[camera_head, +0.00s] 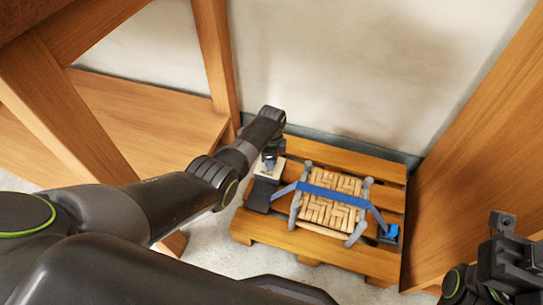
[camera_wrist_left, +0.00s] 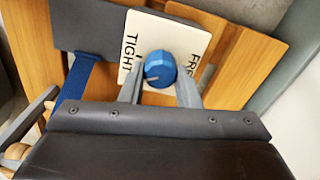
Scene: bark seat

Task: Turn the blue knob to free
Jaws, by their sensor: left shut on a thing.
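The blue knob (camera_wrist_left: 160,68) sits on a white plate (camera_wrist_left: 183,35) marked TIGHT on the left and FREE on the right in the left wrist view. The plate also shows in the head view (camera_head: 264,168). My left gripper (camera_head: 269,157) is over the plate, one finger on each side of the knob, shut on it. A small mark shows low on the knob's face; I cannot tell exactly where it points. My right gripper (camera_head: 506,258) is at the lower right of the head view, away from the knob; its fingers are not clear.
A woven seat (camera_head: 333,207) lies on a wooden pallet (camera_head: 320,246) under a blue strap (camera_head: 335,193). The strap runs from a dark block (camera_head: 260,195) to a blue fitting (camera_head: 389,234). Wooden furniture flanks both sides; a pale wall stands behind.

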